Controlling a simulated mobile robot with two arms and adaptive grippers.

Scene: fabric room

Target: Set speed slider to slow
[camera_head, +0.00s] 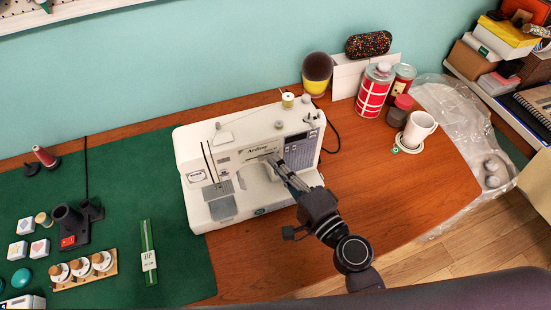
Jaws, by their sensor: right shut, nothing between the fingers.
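The white sewing machine (268,198) stands on the wooden table (410,205), its left end on the green mat (120,200). My right gripper (271,161) is shut and empty. Its fingertips are at the front face of the machine, near the middle of the upper body, just below the printed brand name. The gripper hides part of the front face. I cannot make out the speed slider, and I cannot tell if the fingertips touch the machine. My left gripper is not in view.
Red-and-white cans (374,91), a jar (400,110) and a white mug (418,129) stand right of the machine. Clear plastic sheeting (460,130) covers the table's right end. On the mat are a black holder (68,222), a green zip pack (148,250) and a spool rack (85,270).

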